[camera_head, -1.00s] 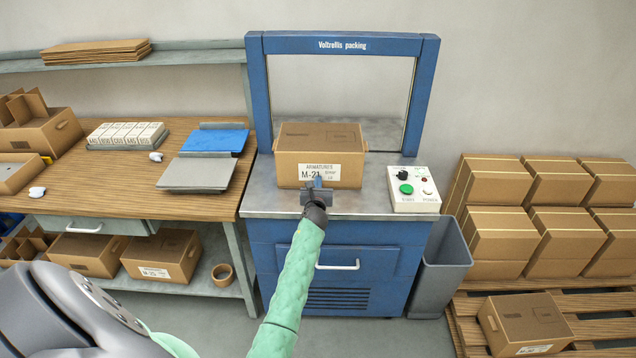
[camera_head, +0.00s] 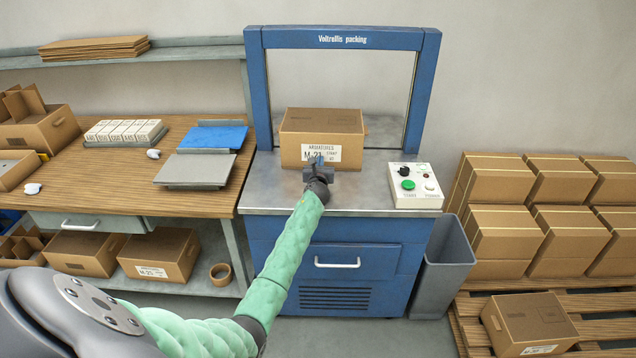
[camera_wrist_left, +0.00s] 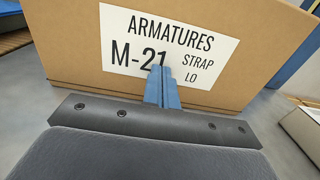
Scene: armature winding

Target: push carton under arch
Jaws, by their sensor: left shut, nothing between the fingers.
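A closed brown carton (camera_head: 322,122) with a white label reading "ARMATURES M-21" sits on the steel top of the blue strapping machine. It stands below the blue arch (camera_head: 342,40), between its two posts. My left gripper (camera_head: 315,160) is shut and empty, with its fingertips at the carton's front label. In the left wrist view the carton (camera_wrist_left: 75,65) fills the upper part, and the blue fingertips (camera_wrist_left: 161,72) overlap the label; they appear to touch it. My right gripper is not in view.
A control box (camera_head: 414,186) with a green button stands on the right of the machine top. A grey bin (camera_head: 441,268) stands beside the machine. A wooden bench (camera_head: 125,190) is at left, and stacked cartons (camera_head: 545,225) are at right.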

